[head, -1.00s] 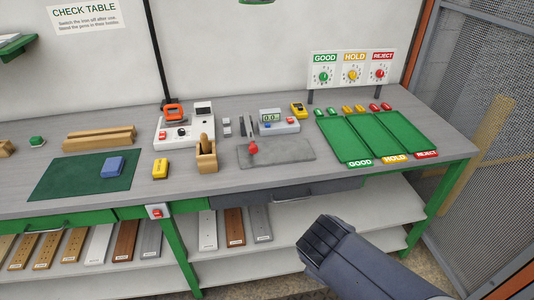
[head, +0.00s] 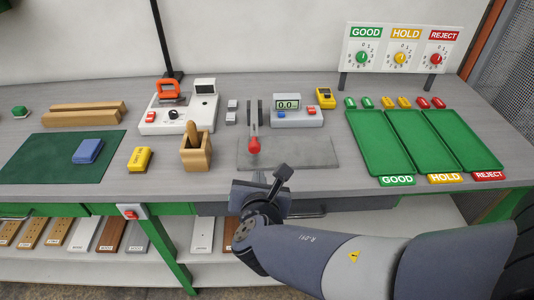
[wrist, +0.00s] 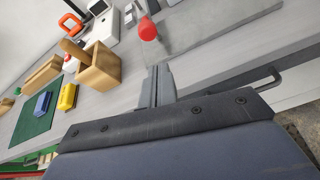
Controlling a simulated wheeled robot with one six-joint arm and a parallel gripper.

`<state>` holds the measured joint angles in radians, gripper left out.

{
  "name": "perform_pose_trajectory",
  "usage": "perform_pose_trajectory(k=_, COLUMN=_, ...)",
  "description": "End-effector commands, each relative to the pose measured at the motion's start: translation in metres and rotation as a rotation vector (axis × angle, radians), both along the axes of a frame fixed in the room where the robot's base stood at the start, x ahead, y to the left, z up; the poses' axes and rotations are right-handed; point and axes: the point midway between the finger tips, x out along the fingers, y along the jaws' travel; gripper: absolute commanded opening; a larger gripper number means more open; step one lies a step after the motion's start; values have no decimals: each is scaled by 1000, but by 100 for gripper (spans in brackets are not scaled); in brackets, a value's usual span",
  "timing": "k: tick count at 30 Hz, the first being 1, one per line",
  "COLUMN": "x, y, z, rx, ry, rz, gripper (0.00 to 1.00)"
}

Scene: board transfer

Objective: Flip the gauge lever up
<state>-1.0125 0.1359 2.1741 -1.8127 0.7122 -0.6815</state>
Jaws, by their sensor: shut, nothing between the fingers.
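The gauge lever has a red knob (head: 254,146) on a grey arm. It lies tipped down toward the table's front, its knob over the rear part of a grey plate (head: 310,155). The gauge (head: 298,117), with a small display, stands just right of the lever's posts. My gripper (head: 260,181) is at the table's front edge, in front of the knob and apart from it. In the wrist view, my gripper (wrist: 157,72) has its fingers together and empty, pointing toward the red knob (wrist: 147,28). The fingertips are small in the head view.
A wooden holder (head: 196,151) and a yellow block (head: 140,159) stand left of the plate. Green trays (head: 378,165) lie to the right. A drawer handle (wrist: 262,80) sticks out below the table edge. The plate's surface is clear.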

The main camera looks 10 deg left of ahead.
Motion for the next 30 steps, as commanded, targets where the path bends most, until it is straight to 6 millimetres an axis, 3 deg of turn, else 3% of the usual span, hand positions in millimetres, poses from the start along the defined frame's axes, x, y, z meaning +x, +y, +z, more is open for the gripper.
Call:
perform_pose_trajectory(k=4, x=-4, y=13, z=-3, rx=-36, ry=-23, rz=59, gripper=0)
perform_pose_trajectory(k=17, x=-1, y=14, z=-5, rx=-37, ry=-23, rz=58, gripper=0)
perform_pose_trajectory(k=30, x=58, y=31, z=-31, rx=-39, ry=-22, rz=57, gripper=0)
